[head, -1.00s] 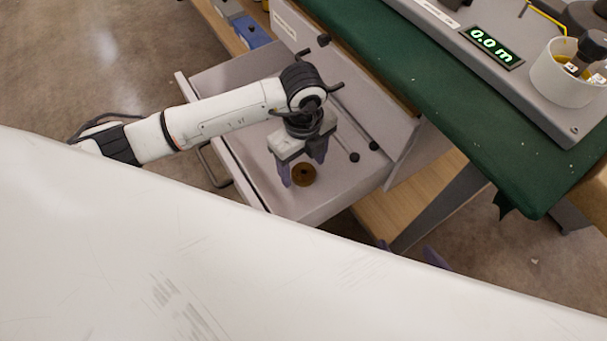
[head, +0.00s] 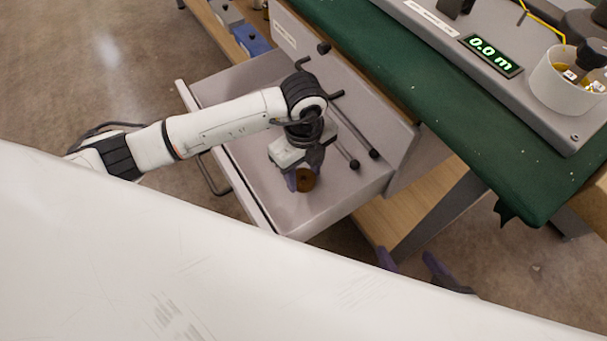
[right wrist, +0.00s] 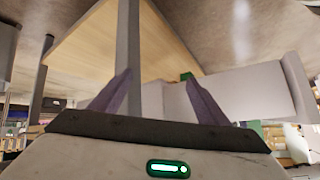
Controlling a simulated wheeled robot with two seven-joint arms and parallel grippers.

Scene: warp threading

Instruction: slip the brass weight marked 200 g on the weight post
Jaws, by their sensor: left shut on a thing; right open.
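A small round brass weight (head: 307,181) with a dark centre is in the open grey drawer in the head view. Its marking is too small to read. My left gripper (head: 303,182) reaches down into the drawer and is shut on this weight. Its purple fingers partly hide the weight, and I cannot tell whether it is clear of the drawer floor. My right gripper (head: 410,258) shows at the lower edge, open and empty. Its spread fingers also show in the right wrist view (right wrist: 157,90). I cannot make out the weight post.
The green-topped bench (head: 440,110) carries a grey device with a "0.0 m" display (head: 491,56) and a white cup (head: 565,85). A white panel fills the lower foreground.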

